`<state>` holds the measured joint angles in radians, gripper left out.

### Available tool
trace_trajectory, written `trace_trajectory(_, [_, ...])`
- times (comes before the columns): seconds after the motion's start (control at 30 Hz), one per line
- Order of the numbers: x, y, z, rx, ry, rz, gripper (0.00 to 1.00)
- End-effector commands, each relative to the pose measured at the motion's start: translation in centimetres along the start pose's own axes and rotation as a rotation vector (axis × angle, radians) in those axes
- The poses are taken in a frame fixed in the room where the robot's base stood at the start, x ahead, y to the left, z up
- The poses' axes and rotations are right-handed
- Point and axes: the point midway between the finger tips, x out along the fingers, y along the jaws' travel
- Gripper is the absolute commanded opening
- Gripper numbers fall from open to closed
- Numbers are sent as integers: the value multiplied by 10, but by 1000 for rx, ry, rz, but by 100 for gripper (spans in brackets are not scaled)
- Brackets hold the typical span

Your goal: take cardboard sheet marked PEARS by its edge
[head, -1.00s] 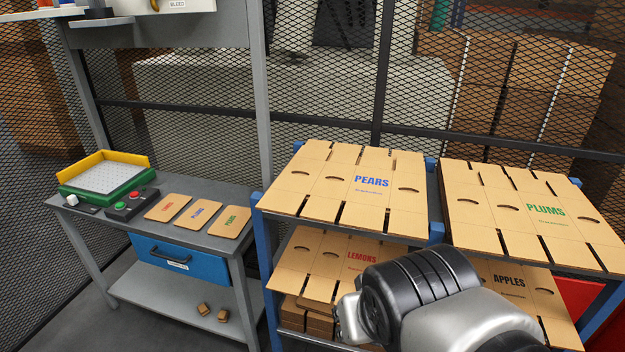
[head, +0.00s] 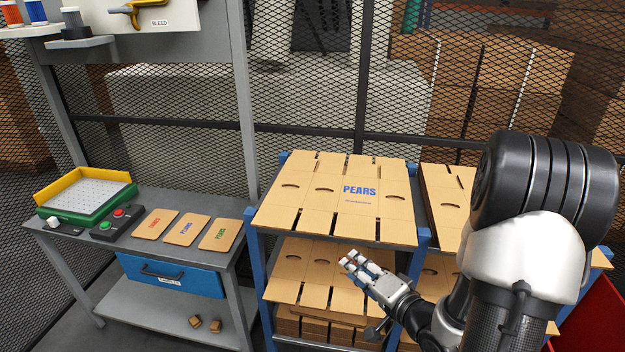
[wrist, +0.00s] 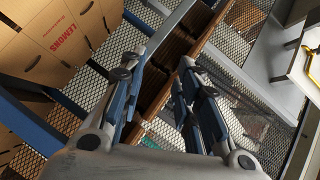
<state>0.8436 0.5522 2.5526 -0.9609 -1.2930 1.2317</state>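The cardboard sheet marked PEARS (head: 375,206) lies flat on the upper left shelf of the blue-framed rack, with blue lettering, slots and oval holes. Its near edge lies along the front of that shelf. My gripper (head: 352,262) is in front of the rack, below and apart from that near edge, covering part of the lower sheet in the head view. In the wrist view my gripper (wrist: 160,75) has its two fingers spread with nothing between them. The PEARS sheet is not identifiable in the wrist view.
The sheet marked LEMONS (wrist: 66,45) lies on the lower left shelf. More sheets (head: 441,205) lie on the right upper shelf, partly behind my arm. A bench (head: 215,262) at left holds a green and yellow tray (head: 72,212), a button box and several cards (head: 187,230).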

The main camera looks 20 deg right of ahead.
Motion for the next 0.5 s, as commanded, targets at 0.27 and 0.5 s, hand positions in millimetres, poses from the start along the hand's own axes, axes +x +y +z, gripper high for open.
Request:
trace_trajectory(0.27, [-29, -10, -3, 348, 23, -240, 30])
trace_trajectory(0.5, [-1, -20, -4, 364, 19, -263, 30])
